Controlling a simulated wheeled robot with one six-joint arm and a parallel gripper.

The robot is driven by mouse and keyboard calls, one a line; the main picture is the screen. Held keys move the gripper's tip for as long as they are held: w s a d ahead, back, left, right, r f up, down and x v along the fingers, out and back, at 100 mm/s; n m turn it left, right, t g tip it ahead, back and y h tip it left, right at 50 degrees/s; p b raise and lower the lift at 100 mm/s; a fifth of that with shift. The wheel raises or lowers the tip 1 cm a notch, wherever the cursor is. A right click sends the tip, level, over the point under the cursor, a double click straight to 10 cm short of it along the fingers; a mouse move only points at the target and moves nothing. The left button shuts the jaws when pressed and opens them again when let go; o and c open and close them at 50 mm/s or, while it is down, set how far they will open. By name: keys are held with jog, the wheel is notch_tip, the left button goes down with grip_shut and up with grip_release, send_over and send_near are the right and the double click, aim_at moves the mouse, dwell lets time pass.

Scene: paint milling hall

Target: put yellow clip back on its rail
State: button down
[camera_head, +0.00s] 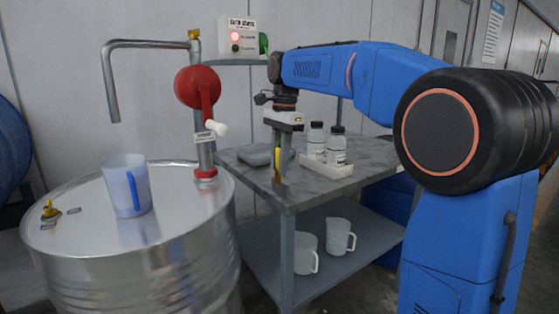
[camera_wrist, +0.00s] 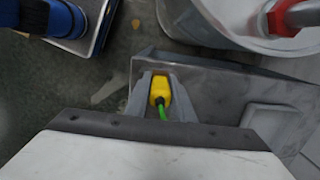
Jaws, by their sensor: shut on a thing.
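The yellow clip (camera_head: 278,161) is held upright between the fingers of my gripper (camera_head: 279,172), which points down over the front part of the grey cart top. In the wrist view the clip (camera_wrist: 160,91) sits between both fingers (camera_wrist: 160,82), with a green cable running from it toward the wrist. My gripper is shut on the clip. I cannot pick out the clip's rail with certainty. A grey bar (camera_head: 236,62) runs along the wall below the status box, partly hidden by my arm.
The cart (camera_head: 240,174) carries a grey block (camera_head: 256,155) and a white tray (camera_head: 332,170) with two bottles behind my gripper. Jugs stand on its lower shelf. A steel drum (camera_head: 90,245) with a red hand pump (camera_head: 197,87) and bluish jug (camera_head: 127,185) stands left. The status box (camera_head: 238,37) shows red.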

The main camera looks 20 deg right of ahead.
jog(key=shift+f, duration=1.3)
jog(key=c, duration=1.4)
grip_release()
jog(key=shift+c, duration=0.2)
notch_tip(320, 180, up, 17)
jog(key=d, duration=0.1)
jog(key=shift+w+d+r, duration=0.15)
jog(key=shift+w+d, duration=0.1)
jog(key=shift+d, duration=0.05)
